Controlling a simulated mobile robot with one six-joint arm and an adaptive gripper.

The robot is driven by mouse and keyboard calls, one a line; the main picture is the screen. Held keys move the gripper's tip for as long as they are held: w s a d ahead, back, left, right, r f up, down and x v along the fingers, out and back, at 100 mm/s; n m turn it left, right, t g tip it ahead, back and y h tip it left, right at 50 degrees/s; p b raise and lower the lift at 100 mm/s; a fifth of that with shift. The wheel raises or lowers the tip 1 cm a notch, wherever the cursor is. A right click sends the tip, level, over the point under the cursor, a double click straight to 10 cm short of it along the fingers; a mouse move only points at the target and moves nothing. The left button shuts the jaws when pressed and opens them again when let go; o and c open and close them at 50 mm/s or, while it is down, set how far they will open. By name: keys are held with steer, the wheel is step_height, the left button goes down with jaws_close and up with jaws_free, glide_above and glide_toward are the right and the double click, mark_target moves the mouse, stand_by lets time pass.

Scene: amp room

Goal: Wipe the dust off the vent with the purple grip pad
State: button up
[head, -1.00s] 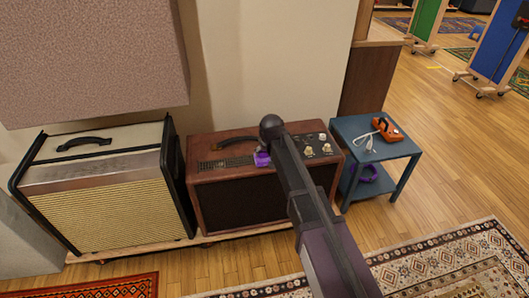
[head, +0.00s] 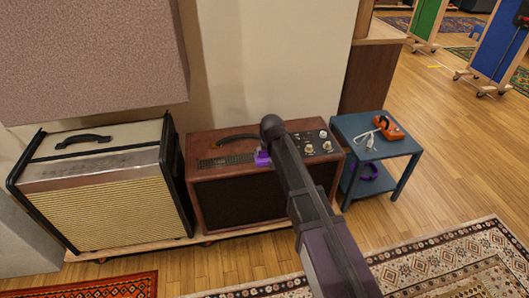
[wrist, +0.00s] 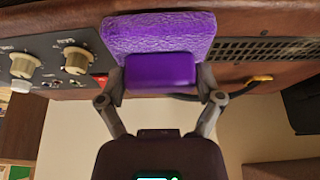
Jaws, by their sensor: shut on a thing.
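The purple grip pad (wrist: 160,34) is in my gripper (wrist: 161,75), which is shut on its smooth purple grip block. Its broad, textured purple part lies beyond the fingers, against or just over the top of the brown amp (head: 215,142). I cannot tell if it touches. The dark slotted vent (wrist: 265,48) runs along the amp top, right of the pad in the wrist view. In the head view the vent (head: 226,162) is left of the pad (head: 263,159). The pad may hide the vent's near end. Dust is too small to make out.
Control knobs (head: 318,145) stand beside the pad, opposite the vent. A cream amp (head: 105,185) is at left. A blue side table (head: 352,128) at right holds an orange device (head: 389,128). A wall is close behind.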

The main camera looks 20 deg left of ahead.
steer(key=shift+f+b, duration=0.45)
steer(key=shift+f, duration=0.05)
stand_by(0.3)
steer(key=shift+w+a+r, duration=0.1)
steer(key=shift+w+a, duration=0.45)
steer(key=shift+w, duration=0.3)
steer(key=shift+w+a+r, duration=0.1)
steer(key=shift+w+a, duration=0.4)
steer(key=shift+w, duration=0.3)
steer(key=shift+w, duration=0.1)
steer(key=shift+w+a+f, duration=0.1)
steer(key=shift+w+a, duration=0.4)
steer(key=shift+w, duration=0.3)
steer(key=shift+w+a+f, duration=0.1)
steer(key=shift+w+a, duration=0.4)
steer(key=shift+w, duration=0.25)
steer(key=shift+a, duration=0.1)
steer(key=shift+s+a+r, duration=0.1)
steer(key=shift+s+a, duration=0.35)
steer(key=shift+a, duration=0.2)
steer(key=shift+s+a, duration=0.4)
steer(key=shift+a, duration=0.2)
